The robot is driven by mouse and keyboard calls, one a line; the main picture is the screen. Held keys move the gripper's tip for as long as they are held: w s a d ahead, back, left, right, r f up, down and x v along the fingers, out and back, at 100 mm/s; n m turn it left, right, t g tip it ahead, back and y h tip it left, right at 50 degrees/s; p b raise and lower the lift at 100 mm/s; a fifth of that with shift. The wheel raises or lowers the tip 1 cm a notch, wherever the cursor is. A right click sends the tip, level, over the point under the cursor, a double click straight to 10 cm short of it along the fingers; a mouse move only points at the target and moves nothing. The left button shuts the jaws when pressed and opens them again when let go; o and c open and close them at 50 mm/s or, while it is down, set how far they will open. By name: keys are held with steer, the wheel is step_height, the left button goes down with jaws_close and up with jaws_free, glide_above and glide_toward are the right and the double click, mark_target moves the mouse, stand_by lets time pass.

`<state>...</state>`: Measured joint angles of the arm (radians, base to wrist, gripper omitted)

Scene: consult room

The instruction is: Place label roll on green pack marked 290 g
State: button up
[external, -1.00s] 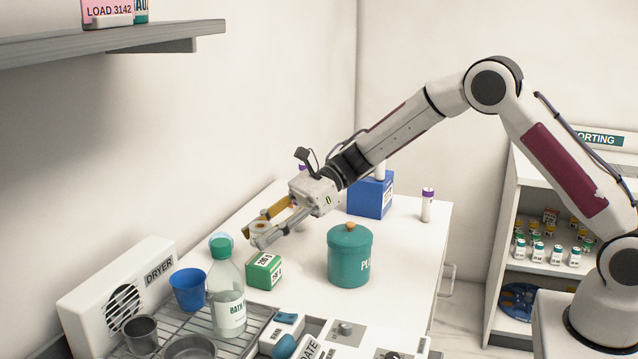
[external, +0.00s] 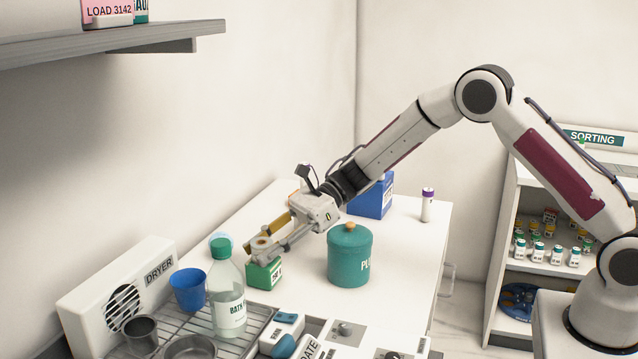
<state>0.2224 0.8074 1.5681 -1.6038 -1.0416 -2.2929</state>
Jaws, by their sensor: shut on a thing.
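The green pack (external: 265,275) stands on the white table, left of the teal canister. Part of its printed marking shows, but its top is largely hidden by my gripper. My gripper (external: 262,249) is right over the pack, tilted down to the left. It is shut on the label roll (external: 262,242), a small pale ring with a brownish centre between the fingertips. The roll is at or just above the pack's top; I cannot tell whether they touch.
A teal canister (external: 350,258) stands close to the right of the pack. A clear bottle with a green cap (external: 228,295) and a blue cup (external: 188,290) stand at the left by the wire rack. A blue box (external: 371,198) and a purple-capped vial (external: 427,205) are farther back.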

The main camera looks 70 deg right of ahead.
steer(key=shift+f, duration=0.2)
steer(key=o, duration=1.1)
steer(key=shift+r, duration=0.1)
steer(key=shift+r, duration=0.15)
steer(key=v, duration=1.2)
